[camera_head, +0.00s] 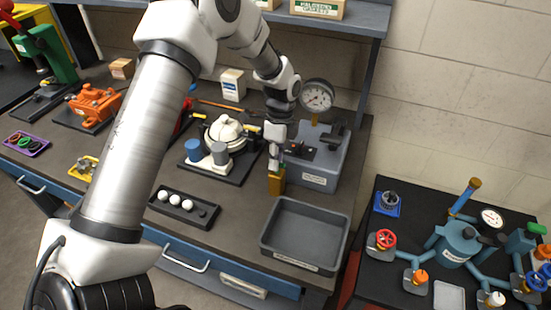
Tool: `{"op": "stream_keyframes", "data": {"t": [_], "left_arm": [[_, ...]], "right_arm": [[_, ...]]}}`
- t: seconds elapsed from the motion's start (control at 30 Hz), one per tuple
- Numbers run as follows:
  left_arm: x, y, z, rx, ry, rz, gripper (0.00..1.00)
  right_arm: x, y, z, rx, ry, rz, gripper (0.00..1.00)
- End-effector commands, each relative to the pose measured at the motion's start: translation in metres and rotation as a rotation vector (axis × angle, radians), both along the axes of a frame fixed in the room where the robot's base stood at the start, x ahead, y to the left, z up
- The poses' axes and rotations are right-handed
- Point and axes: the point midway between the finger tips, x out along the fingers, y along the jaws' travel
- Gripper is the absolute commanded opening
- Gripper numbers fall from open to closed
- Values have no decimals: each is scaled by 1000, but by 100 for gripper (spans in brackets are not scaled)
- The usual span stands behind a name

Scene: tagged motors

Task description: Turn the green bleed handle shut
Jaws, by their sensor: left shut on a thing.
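A green handle (536,228) shows at the right edge, on the blue pipe assembly (458,246) on the black table at the right. How far it is turned is too small to tell. My left gripper (275,164) is far to the left of it, over the grey workbench beside a grey box with a dial gauge. It is shut on a small brass-coloured block (276,184), which looks like a padlock. The fingertips are small in the picture. My right gripper is not in view.
An empty grey bin (302,262) stands at the bench's front right. The gauge box (320,158) is right of my gripper, a motor-like white dome (226,131) left of it. A gap separates bench and black table. Red (384,239), orange and blue handwheels surround the pipes.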

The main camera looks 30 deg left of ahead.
Motion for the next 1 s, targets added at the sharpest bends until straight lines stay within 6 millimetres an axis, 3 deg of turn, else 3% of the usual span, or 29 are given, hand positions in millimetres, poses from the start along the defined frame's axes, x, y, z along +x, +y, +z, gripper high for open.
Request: {"op": "stream_keyframes", "data": {"t": [0.17, 0.2, 0.23, 0.53, 0.67, 1.0], "left_arm": [[-3, -1, -3, -1, 9, 0, 0], [-3, -1, -3, -1, 9, 0, 29], [-3, -1, -3, -1, 9, 0, 40], [-1, 0, 0, -1, 4, 1, 40], [2, 0, 11, 0, 0, 1, 40], [18, 3, 91, 1, 0, 0, 40]], "right_arm": [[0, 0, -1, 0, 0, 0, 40], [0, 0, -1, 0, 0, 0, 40], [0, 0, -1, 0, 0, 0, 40], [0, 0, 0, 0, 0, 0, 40], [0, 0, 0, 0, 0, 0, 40], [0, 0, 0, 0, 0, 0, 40]]}}
